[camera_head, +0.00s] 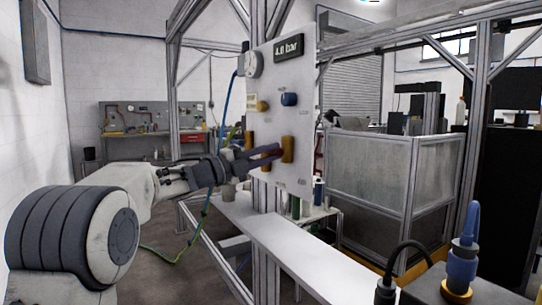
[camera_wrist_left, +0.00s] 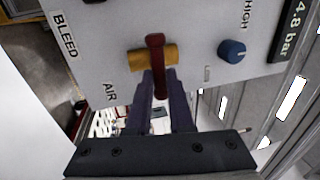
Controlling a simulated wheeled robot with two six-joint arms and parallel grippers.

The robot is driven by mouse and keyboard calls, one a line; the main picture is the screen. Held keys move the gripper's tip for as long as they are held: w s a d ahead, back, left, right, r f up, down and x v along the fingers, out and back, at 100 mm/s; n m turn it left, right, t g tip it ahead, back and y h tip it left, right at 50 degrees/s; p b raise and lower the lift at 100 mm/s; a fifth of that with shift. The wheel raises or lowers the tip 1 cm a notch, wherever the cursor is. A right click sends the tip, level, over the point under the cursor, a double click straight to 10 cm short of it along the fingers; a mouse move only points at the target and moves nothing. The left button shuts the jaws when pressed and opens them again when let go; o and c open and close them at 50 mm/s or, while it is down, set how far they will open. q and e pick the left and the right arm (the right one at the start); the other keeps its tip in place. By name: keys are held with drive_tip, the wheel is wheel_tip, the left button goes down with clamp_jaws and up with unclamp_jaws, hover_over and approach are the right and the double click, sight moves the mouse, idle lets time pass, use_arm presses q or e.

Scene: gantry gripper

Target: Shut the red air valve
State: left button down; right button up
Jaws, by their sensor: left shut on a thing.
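The red air valve's handle (camera_wrist_left: 157,66) shows in the left wrist view, lying across its brass body (camera_wrist_left: 139,59) at about a right angle. In the head view the brass body (camera_head: 287,149) stands upright on the pale panel (camera_head: 270,110); the red handle is mostly hidden there by my fingers. My left gripper (camera_head: 277,150) reaches the panel from the left. In the left wrist view its two dark fingers (camera_wrist_left: 158,80) are shut on the red handle, one on each side. The label AIR (camera_wrist_left: 109,92) is beside the valve. My right gripper is not in view.
A display reading 4.8 bar (camera_head: 288,47), a blue knob (camera_head: 289,99), a gauge (camera_head: 253,64) and other brass fittings (camera_head: 262,106) sit on the panel. A metal frame post (camera_head: 266,250) and a white ledge (camera_head: 290,255) stand below. A blue connector (camera_head: 462,262) is at front right.

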use_arm(q)
drive_tip(key=shift+a, duration=0.15)
drive_tip(key=c, duration=0.8)
unclamp_jaws()
drive_tip(key=v, duration=1)
drive_tip(key=shift+s+a+f, duration=0.1)
drive_tip(key=shift+s+f, duration=0.05)
